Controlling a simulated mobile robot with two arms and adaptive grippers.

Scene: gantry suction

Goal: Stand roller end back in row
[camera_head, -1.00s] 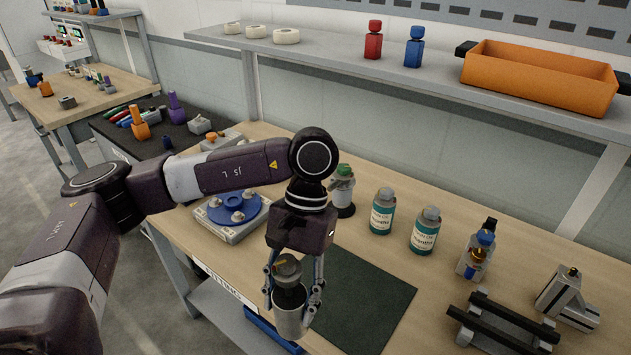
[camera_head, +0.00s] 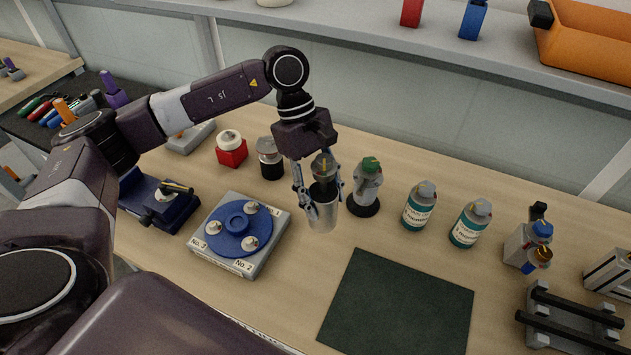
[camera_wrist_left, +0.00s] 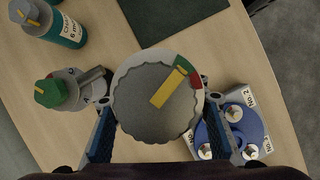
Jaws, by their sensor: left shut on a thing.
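My left gripper (camera_head: 318,198) is shut on the roller end, a silver cylinder (camera_head: 322,217) with a dark ribbed top. In the left wrist view its round grey top (camera_wrist_left: 150,118) has a yellow bar and a red and green rim. It looks about upright; I cannot tell whether its base touches the table. It is between a silver piece with a black base (camera_head: 270,160) on the left and a green-topped silver piece (camera_head: 367,185) on a black disc on the right. The green-topped piece also shows in the left wrist view (camera_wrist_left: 52,92). My right gripper is not in view.
A white-topped red block (camera_head: 232,153) stands farther left. Two teal-labelled bottles (camera_head: 419,207) stand to the right. A blue turntable (camera_head: 213,234) with silver pieces is at the front left. The dark green mat (camera_head: 400,305) is bare. A black rack (camera_head: 570,320) is at the right.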

